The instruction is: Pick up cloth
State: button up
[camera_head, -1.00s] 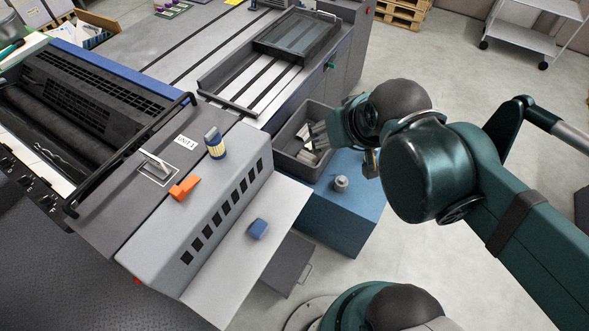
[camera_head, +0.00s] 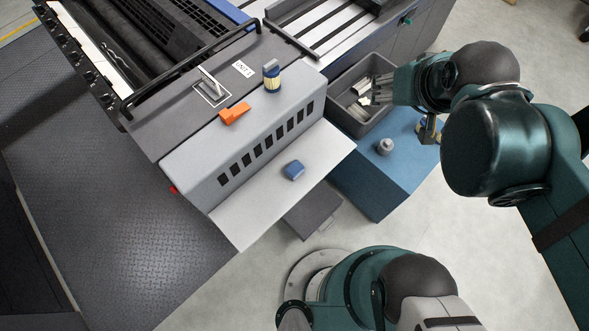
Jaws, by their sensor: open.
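A small folded blue piece (camera_head: 293,170), which looks like the cloth, lies on the pale shelf (camera_head: 245,221) at the front of the grey press unit.
A yellow-banded container (camera_head: 271,80) and an orange object (camera_head: 234,113) stand on the press unit (camera_head: 195,130). A grey knobbed item (camera_head: 385,146) stands on the blue cabinet (camera_head: 375,184). The shelf around the cloth is clear.

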jog(key=shift+o, duration=0.2)
jog(key=n+g+b, duration=0.7)
jog(key=n+b, duration=0.9)
jog(key=n, duration=1)
send_over(294, 168)
jog(key=f, duration=3.5)
jog(key=shift+w+d+f, duration=0.1)
jog(key=shift+d+f, duration=0.2)
jog(key=shift+f, duration=0.05)
jog(key=shift+a+f+n, duration=0.25)
jog(key=shift+f+n, duration=0.2)
jog(key=shift+n, duration=0.05)
jog(key=shift+f+b, duration=0.3)
jog(key=shift+f, duration=1)
